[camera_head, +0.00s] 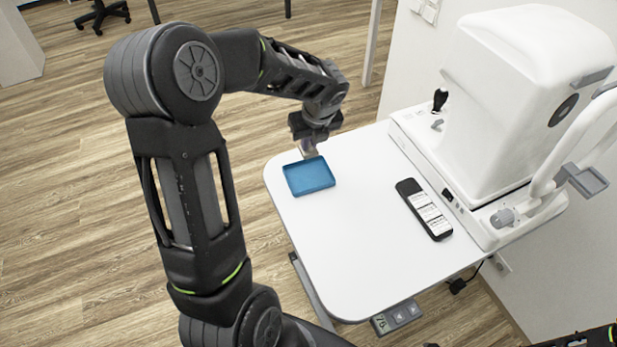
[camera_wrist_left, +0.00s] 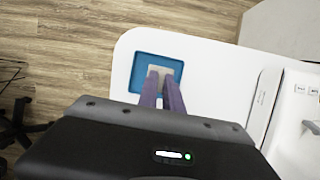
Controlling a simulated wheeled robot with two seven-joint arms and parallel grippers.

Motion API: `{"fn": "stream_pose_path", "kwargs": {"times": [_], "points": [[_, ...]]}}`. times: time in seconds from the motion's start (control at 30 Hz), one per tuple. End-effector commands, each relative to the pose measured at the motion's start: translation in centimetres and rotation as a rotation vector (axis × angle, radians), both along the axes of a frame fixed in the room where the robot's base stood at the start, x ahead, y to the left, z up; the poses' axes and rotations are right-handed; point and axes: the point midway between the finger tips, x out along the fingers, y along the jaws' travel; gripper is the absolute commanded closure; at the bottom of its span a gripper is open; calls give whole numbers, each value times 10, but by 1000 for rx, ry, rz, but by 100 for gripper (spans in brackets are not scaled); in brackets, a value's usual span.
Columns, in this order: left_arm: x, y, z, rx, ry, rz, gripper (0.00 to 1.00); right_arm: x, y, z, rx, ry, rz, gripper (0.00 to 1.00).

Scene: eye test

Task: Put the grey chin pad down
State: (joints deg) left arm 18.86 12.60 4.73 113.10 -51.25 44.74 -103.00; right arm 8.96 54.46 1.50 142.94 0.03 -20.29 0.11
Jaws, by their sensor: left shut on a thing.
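My left gripper (camera_head: 310,150) reaches down at the far edge of the white table, just behind the blue tray (camera_head: 308,177) in the head view. In the left wrist view my left gripper's purple-looking fingers (camera_wrist_left: 163,82) are shut on a small pale grey piece, the chin pad (camera_wrist_left: 159,71). The pad shows over the blue tray (camera_wrist_left: 142,70) there. I cannot tell whether the pad touches the tray floor. In the head view the fingers mostly hide the pad. My right gripper is not in view.
The white table (camera_head: 345,240) is bare in front of the tray. A dark handheld device with white labels (camera_head: 424,208) lies on the right, beside the large white eye-test machine (camera_head: 520,90). A control panel (camera_head: 397,316) sits at the table's front edge.

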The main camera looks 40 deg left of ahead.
Motion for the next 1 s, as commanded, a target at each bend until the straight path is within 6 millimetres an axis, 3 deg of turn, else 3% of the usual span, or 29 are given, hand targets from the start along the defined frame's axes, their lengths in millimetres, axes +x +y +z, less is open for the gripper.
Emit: {"fn": "stream_pose_path", "kwargs": {"times": [0.23,0.53,0.87,1.0], "points": [[-1,0,-9,1,3,2,100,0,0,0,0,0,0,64],[-1,0,-59,-1,4,2,100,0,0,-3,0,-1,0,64],[0,0,-63,0,1,4,100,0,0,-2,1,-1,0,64],[-1,0,-74,0,4,3,100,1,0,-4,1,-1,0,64]]}}
